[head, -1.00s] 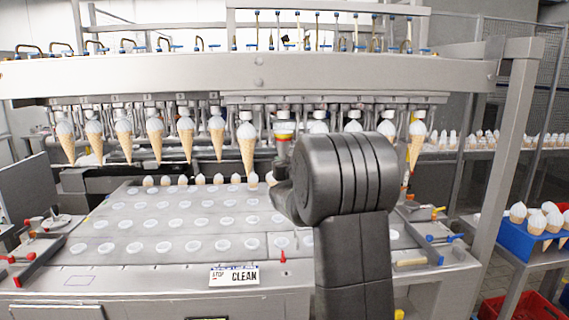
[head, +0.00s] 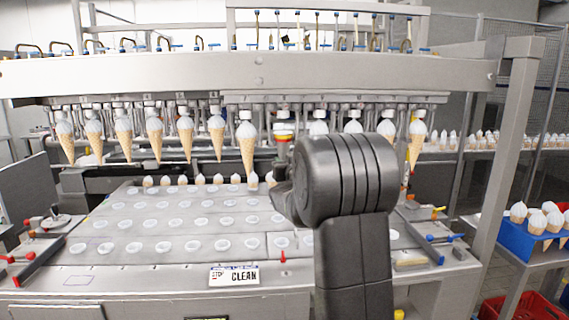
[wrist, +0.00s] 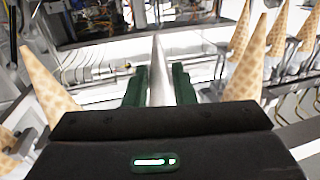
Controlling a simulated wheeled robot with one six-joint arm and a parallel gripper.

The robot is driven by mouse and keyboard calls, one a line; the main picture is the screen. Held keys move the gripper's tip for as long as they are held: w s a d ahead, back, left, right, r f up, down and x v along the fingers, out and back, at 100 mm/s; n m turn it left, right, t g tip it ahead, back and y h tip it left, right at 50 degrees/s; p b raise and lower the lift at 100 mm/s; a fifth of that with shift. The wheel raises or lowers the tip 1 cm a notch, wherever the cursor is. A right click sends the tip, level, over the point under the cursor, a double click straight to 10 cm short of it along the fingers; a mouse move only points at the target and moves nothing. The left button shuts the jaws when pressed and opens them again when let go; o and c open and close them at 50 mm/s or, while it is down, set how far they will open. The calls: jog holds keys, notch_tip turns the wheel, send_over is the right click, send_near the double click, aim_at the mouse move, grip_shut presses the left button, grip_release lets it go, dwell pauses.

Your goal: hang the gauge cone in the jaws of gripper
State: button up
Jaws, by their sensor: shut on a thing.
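The gauge cone is a smooth silver cone (wrist: 161,78) between the two green fingers of my gripper (wrist: 159,88) in the wrist view. My gripper is shut on it. In the head view, the gauge cone's banded red, yellow and white top (head: 284,136) shows just above my dark gripper and arm, which hide the rest. It stands upright in the row of hanging cones, right under the machine's jaws. I cannot tell whether those jaws touch or hold it.
Wafer cones with white tops hang on both sides, the nearest being a cone (head: 247,145) to the left. A perforated metal plate (head: 180,205) lies below. A blue crate of cones (head: 530,240) stands at the right. In the wrist view, wafer cones (wrist: 245,65) flank my gripper.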

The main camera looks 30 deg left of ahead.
jog(key=shift+f+b, duration=0.3)
jog(key=o, duration=1.2)
jog(key=b+v, duration=0.1)
jog(key=v, duration=0.2)
jog(key=a+b+v, duration=0.1)
jog(key=b+v, duration=0.1)
jog(key=v, duration=0.1)
jog(key=s+b+v, duration=0.1)
jog(key=v, duration=0.2)
jog(key=shift+s+a+b, duration=0.1)
jog(key=shift+a+b, duration=0.1)
jog(key=shift+b, duration=0.1)
dwell(0.8)
jog(key=shift+w+d+p+x, duration=0.2)
jog(key=shift+p+x, duration=0.45)
jog(key=shift+x, duration=0.6)
jog(key=shift+w+d+p+x, duration=0.15)
jog(key=shift+p+x, duration=0.45)
jog(key=shift+x, duration=0.6)
jog(key=shift+w+d+p+x, duration=0.2)
jog(key=shift+p+x, duration=0.45)
jog(key=shift+x, duration=0.6)
jog(key=shift+s+d, duration=0.1)
